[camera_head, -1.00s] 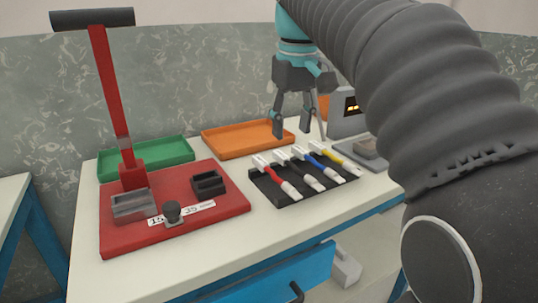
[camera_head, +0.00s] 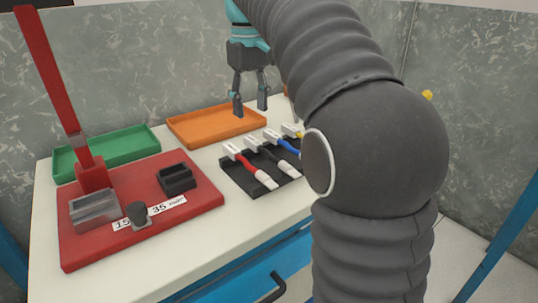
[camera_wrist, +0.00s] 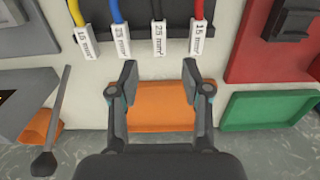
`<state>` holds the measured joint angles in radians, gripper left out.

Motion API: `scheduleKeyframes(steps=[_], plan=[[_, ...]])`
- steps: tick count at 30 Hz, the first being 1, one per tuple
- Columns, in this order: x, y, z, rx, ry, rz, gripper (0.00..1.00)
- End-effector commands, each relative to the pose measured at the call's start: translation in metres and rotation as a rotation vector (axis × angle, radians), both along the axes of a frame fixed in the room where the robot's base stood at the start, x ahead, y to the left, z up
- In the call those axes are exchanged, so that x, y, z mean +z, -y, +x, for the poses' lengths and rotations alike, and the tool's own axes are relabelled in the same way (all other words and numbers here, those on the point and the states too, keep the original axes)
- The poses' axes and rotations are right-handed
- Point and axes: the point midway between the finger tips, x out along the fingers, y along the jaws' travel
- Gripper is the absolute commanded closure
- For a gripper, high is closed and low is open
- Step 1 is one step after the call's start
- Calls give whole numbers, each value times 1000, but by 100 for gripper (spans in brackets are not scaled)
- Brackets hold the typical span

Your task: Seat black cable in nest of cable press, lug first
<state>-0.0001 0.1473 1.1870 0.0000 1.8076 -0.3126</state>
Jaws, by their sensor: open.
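The black cable (camera_head: 278,157) lies in the dark rack, between the red and blue cables. Its white tag (camera_wrist: 159,38) reads 25 mm² in the wrist view. My gripper (camera_head: 250,107) is open and empty, above the right end of the orange tray and behind the cable row. In the wrist view the fingers (camera_wrist: 159,75) stand apart, in line with the black cable's tag and clear of it. The cable press (camera_head: 128,240) has a red base, a raised red lever, a grey metal block (camera_head: 95,212) and a black slotted block (camera_head: 176,179). Both blocks look empty.
A red cable (camera_head: 243,163), a blue cable (camera_head: 287,146) and a yellow cable (camera_wrist: 76,12) lie close beside it. An orange tray (camera_head: 215,138) and a green tray (camera_head: 125,158) look empty. A dark knob (camera_head: 138,214) stands on the press base. My arm hides the table's right side.

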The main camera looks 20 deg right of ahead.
Motion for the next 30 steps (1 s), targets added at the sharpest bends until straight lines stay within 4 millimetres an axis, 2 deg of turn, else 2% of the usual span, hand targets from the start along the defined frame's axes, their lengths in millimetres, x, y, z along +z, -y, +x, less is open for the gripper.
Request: scheduleKeyframes(steps=[3, 11, 21, 30], plan=[[-15, -1, -1, 2, -1, 0, 52], [-32, -1, 0, 2, -1, 0, 52], [-73, 0, 0, 1, 0, 0, 52], [-76, 0, 0, 1, 1, 0, 52]])
